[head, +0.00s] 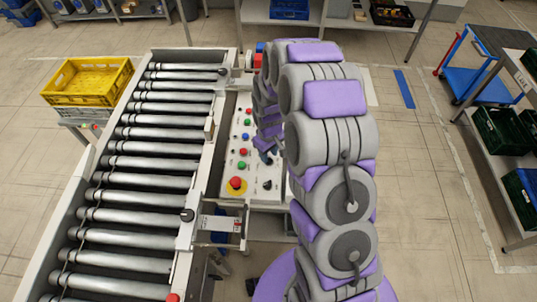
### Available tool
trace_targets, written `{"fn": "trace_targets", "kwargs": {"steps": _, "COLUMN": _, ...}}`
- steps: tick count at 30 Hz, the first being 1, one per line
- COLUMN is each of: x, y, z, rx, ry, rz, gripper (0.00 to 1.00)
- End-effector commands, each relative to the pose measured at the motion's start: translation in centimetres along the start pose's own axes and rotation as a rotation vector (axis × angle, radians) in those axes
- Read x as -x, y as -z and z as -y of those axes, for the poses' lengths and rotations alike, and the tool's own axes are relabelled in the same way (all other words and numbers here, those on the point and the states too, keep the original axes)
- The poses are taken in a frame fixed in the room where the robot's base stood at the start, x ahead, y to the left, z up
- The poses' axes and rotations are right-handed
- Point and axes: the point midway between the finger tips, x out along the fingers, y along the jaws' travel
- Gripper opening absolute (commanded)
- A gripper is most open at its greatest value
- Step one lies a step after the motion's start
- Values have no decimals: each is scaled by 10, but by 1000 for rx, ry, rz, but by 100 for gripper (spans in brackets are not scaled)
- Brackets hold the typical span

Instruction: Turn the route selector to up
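A pale control panel (254,192) stands beside the roller conveyor, left of my arm. It carries red, green and blue buttons, a red mushroom button on a yellow base (236,184), and a small black knob (267,185) near its lower right. Labels are too small to read, so I cannot tell which control is the route selector or how it is set. My gripper (266,156) is low over the panel's right side, above the black knob in the picture. My arm hides part of the panel there. I cannot tell whether the fingers are open, or touch anything.
The roller conveyor (208,155) runs along the panel's left side. A yellow crate (88,83) stands beyond it. A blue cart (470,82) and a shelf with dark green crates (498,130) stand at the right. The floor between my arm and the shelf is clear.

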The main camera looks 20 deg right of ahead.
Motion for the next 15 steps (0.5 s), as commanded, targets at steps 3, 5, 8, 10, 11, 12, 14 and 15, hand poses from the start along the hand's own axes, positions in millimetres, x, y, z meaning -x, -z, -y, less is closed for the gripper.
{"fn": "trace_targets", "kwargs": {"steps": 3, "x": 24, "y": 1, "z": 0, "rx": 0, "ry": -2, "rz": -4, "gripper": 37}}
{"fn": "trace_targets", "kwargs": {"steps": 5, "x": 37, "y": 1, "z": 0, "rx": 0, "ry": -1, "rz": -4, "gripper": 37}}
{"fn": "trace_targets", "kwargs": {"steps": 8, "x": 60, "y": 2, "z": 0, "rx": 0, "ry": -2, "rz": -4, "gripper": 37}}
{"fn": "trace_targets", "kwargs": {"steps": 10, "x": 76, "y": 2, "z": 0, "rx": 0, "ry": -2, "rz": -6, "gripper": 37}}
{"fn": "trace_targets", "kwargs": {"steps": 11, "x": 82, "y": 2, "z": -1, "rx": 0, "ry": -2, "rz": -6, "gripper": 37}}
{"fn": "trace_targets", "kwargs": {"steps": 12, "x": 91, "y": 2, "z": -1, "rx": 0, "ry": -2, "rz": -4, "gripper": 37}}
{"fn": "trace_targets", "kwargs": {"steps": 14, "x": 104, "y": 2, "z": -1, "rx": 0, "ry": -2, "rz": -5, "gripper": 37}}
{"fn": "trace_targets", "kwargs": {"steps": 15, "x": 113, "y": 3, "z": -1, "rx": 0, "ry": -3, "rz": -7, "gripper": 37}}
